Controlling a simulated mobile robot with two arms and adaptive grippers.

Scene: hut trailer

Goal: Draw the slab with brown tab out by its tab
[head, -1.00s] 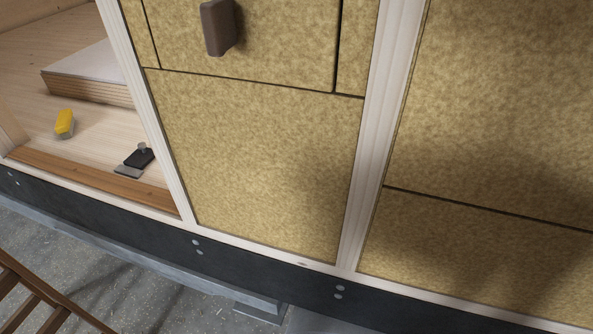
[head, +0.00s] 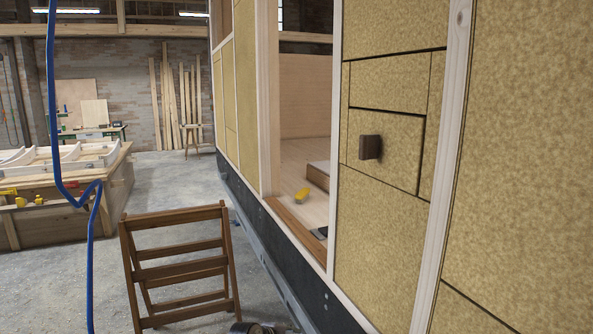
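The slab with the brown tab (head: 393,128) is a mottled yellow-tan panel set in the trailer's wall, right of the doorway. Dark seams outline it on its sides, top and bottom. Its brown tab (head: 370,147) sticks out from the left part of its face. The slab sits among other panels of the same colour, between two pale wooden studs.
A brown folding wooden chair (head: 180,262) stands on the concrete floor left of the trailer. A blue hose (head: 54,130) hangs at the left. A workbench (head: 62,200) stands further left. The open doorway shows a yellow-topped object (head: 302,195) on the trailer floor.

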